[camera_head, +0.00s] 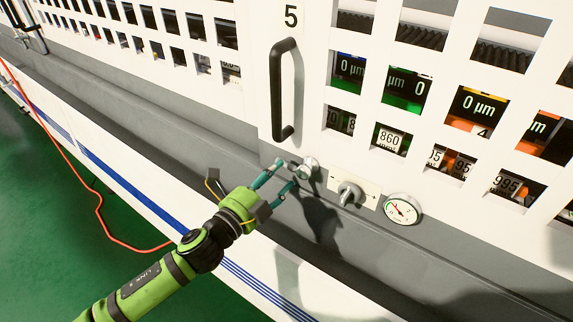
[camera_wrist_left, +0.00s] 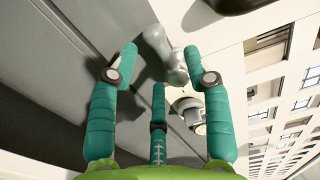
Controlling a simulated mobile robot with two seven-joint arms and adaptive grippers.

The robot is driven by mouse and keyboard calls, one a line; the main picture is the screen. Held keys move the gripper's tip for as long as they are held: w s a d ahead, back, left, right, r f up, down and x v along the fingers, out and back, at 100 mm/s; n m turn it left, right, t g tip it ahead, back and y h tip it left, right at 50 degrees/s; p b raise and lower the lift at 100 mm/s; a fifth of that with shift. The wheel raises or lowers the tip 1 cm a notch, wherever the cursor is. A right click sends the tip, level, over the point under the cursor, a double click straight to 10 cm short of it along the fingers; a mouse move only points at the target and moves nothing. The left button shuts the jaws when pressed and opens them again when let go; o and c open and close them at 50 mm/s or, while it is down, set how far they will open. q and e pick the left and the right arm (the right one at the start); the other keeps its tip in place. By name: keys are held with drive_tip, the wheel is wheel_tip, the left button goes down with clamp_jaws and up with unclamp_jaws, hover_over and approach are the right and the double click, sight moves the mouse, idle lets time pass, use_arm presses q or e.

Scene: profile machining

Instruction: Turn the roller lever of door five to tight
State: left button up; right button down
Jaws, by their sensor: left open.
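The small pale grey metal lever (camera_head: 312,164) sits on the machine's lower edge, below and right of the black handle of door five. My left gripper (camera_head: 291,168) is open at this lever, with its teal fingers close to it. In the left wrist view the lever (camera_wrist_left: 161,45) lies between and just beyond the spread fingertips of the gripper (camera_wrist_left: 160,66). I cannot tell whether any finger touches it. The lever's marking, if any, cannot be read. My right gripper is not in view.
Door five (camera_head: 290,60) is white with square windows and a black vertical handle (camera_head: 284,90). Right of the lever are a rotary knob on a plate (camera_head: 349,192) and a round gauge (camera_head: 402,208). A red hose (camera_head: 99,205) lies on the green floor at left.

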sight(285, 169)
use_arm(q)
drive_tip(key=shift+p+x, duration=0.4)
drive_tip(key=shift+x, duration=1.95)
clamp_jaws()
